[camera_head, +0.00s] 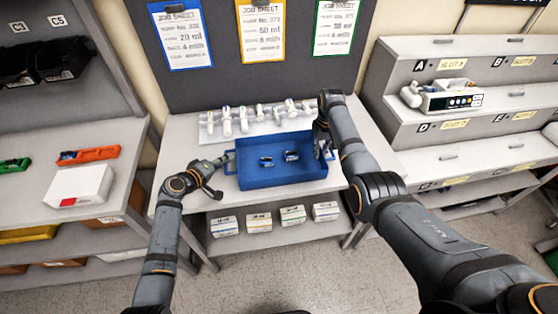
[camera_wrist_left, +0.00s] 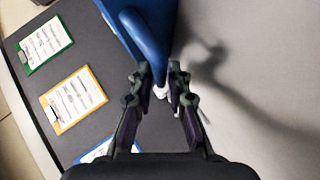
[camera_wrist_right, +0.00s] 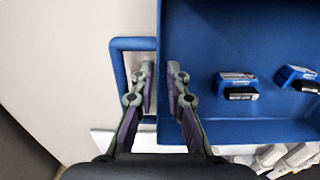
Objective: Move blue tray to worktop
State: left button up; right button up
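The blue tray (camera_head: 282,181) sits on a grey-white table in front of the dark board. Two small blue-and-black items (camera_head: 291,156) lie inside it. My left gripper (camera_head: 226,160) is at the tray's left end. In the left wrist view its open fingers (camera_wrist_left: 155,82) are on either side of the blue handle (camera_wrist_left: 133,24); contact is unclear. My right gripper (camera_head: 325,150) is at the tray's right end, pointing down. In the right wrist view its open fingers (camera_wrist_right: 160,80) straddle the tray's end wall, one over the handle loop (camera_wrist_right: 119,65), one inside.
A white rack with several syringe-like items (camera_head: 243,122) stands just behind the tray. Several small boxes (camera_head: 258,221) sit on the shelf below. A slotted shelf unit with a pump (camera_head: 452,98) is at right. A white box (camera_head: 80,186) lies on the left shelf.

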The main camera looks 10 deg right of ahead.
pick_arm(q)
jog(key=shift+w+d+f, duration=0.3)
jog(key=shift+w, duration=0.15)
jog(key=shift+s+r, duration=0.1)
jog(key=shift+s, duration=0.05)
jog(key=shift+c, duration=0.6)
grip_shut()
jog(key=shift+r, duration=0.1)
